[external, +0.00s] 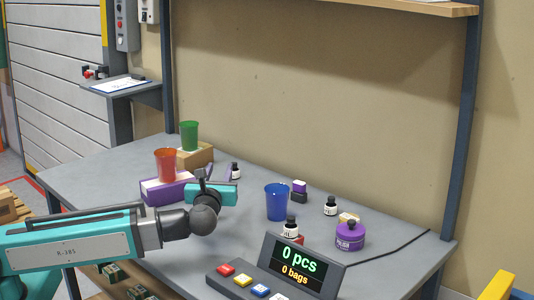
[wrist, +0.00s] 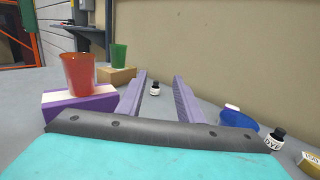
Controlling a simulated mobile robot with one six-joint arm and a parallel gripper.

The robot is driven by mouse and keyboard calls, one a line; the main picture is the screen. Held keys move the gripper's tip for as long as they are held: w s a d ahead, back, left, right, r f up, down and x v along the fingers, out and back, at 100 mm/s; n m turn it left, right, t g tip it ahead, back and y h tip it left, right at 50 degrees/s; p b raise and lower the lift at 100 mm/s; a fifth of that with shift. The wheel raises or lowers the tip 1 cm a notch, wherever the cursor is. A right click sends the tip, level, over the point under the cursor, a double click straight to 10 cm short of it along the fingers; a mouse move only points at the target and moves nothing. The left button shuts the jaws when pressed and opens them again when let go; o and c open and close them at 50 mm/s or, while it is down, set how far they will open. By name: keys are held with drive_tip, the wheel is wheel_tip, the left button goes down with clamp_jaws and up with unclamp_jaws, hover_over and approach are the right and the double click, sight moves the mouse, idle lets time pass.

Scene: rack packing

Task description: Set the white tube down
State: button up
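I cannot make out a white tube for certain in either view. A small whitish piece (wrist: 232,107) shows at the rim of the blue cup in the wrist view; I cannot tell what it is. My gripper (wrist: 159,76) is open, its two pale purple fingers apart with nothing between them. In the external view my gripper (external: 213,194) hangs above the bench, right of the orange cup, and its fingers are mostly hidden. A small white bottle with a black cap (wrist: 155,89) stands beyond the gap between the fingers; it also shows in the external view (external: 235,172).
An orange cup (external: 165,166) stands on a purple-and-white box (external: 160,193), and a green cup (external: 189,136) on a brown box (external: 200,154). The blue cup (external: 277,203), dropper bottles (external: 331,206), a purple jar (external: 350,236) and a display (external: 303,265) are to the right.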

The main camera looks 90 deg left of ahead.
drive_tip(key=w+a+r+m+t+h+p, duration=0.2)
drive_tip(key=w+m+t+h+p, duration=0.4)
drive_tip(key=p, duration=0.3)
drive_tip(key=w+a+r+m+t+h+p, duration=0.2)
drive_tip(key=w+a+m+t+h+p, duration=0.15)
drive_tip(key=m+t+p, duration=0.45)
drive_tip(key=s+d+f+m+g+h+p, duration=0.1)
drive_tip(key=s+d+f+g+h+p, duration=0.1)
drive_tip(key=s+f+h+p, duration=0.1)
drive_tip(key=s+d+f+g+h+p, duration=0.2)
drive_tip(key=s+f+h+p, duration=0.1)
drive_tip(key=s+p, duration=0.2)
drive_tip(key=s+d+f+m+g+h+p, duration=0.1)
drive_tip(key=s+d+f+g+h+p, duration=0.1)
drive_tip(key=s+f+g+h+p, duration=0.1)
drive_tip(key=shift+s+f+m+p, duration=0.3)
drive_tip(key=shift+s+f+p, duration=0.3)
drive_tip(key=shift+s+p, duration=0.1)
drive_tip(key=shift+w+f+b, duration=0.15)
drive_tip(key=shift+f+b, duration=0.05)
drive_tip(key=shift+b, duration=0.15)
drive_tip(key=shift+b+x, duration=1.15)
drive_tip(key=shift+b, duration=0.5)
drive_tip(key=shift+w+f+p, duration=0.15)
drive_tip(key=shift+w+p, duration=0.15)
drive_tip(key=shift+x, duration=0.85)
